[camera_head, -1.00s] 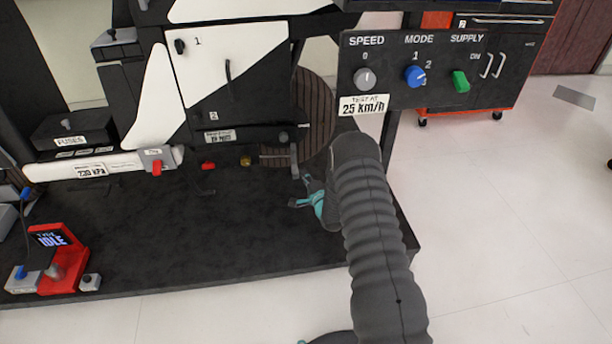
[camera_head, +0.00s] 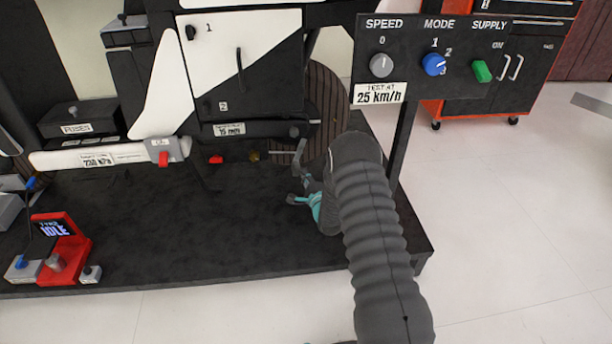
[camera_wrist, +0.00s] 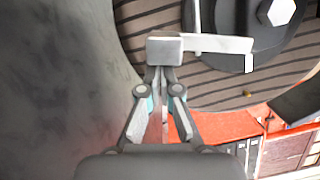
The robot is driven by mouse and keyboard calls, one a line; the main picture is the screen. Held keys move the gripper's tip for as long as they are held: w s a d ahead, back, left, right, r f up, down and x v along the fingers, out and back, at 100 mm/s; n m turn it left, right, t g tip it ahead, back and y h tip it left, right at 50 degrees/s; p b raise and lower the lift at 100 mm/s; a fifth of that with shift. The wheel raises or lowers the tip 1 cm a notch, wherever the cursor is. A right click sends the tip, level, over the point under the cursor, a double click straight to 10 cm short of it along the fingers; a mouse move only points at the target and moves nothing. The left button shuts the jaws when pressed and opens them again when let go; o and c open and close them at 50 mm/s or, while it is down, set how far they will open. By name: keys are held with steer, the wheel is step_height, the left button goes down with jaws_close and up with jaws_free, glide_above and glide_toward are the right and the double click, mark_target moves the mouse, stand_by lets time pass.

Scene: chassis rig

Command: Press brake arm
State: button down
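The brake arm (camera_head: 299,154) is a pale grey lever beside the brown ribbed wheel (camera_head: 326,98) at the rig's right side. In the wrist view the brake arm (camera_wrist: 215,43) shows as a pale bar ending in a small block in front of the wheel (camera_wrist: 150,20). My gripper (camera_head: 297,187) is low in front of the lever, its teal-jointed fingers close to the lever's lower end. In the wrist view my gripper (camera_wrist: 161,74) has its fingertips drawn together right at the block, with nothing seen between them. I cannot tell whether they touch it.
A control panel (camera_head: 450,60) with speed, mode and supply knobs hangs above right of my arm. A red stand (camera_head: 62,255) reading IDLE is at the front left of the black platform (camera_head: 190,235). A red-trimmed cabinet (camera_head: 490,90) stands behind right. The floor at right is open.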

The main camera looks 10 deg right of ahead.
steer(key=d, duration=0.1)
steer(key=d+f+b, duration=0.1)
steer(key=d+b, duration=0.1)
steer(key=shift+d+f, duration=0.2)
steer(key=shift+f, duration=0.15)
steer(key=p+v, duration=0.1)
steer(key=v, duration=0.9)
steer(key=shift+d+r, duration=0.1)
steer(key=shift+d, duration=0.05)
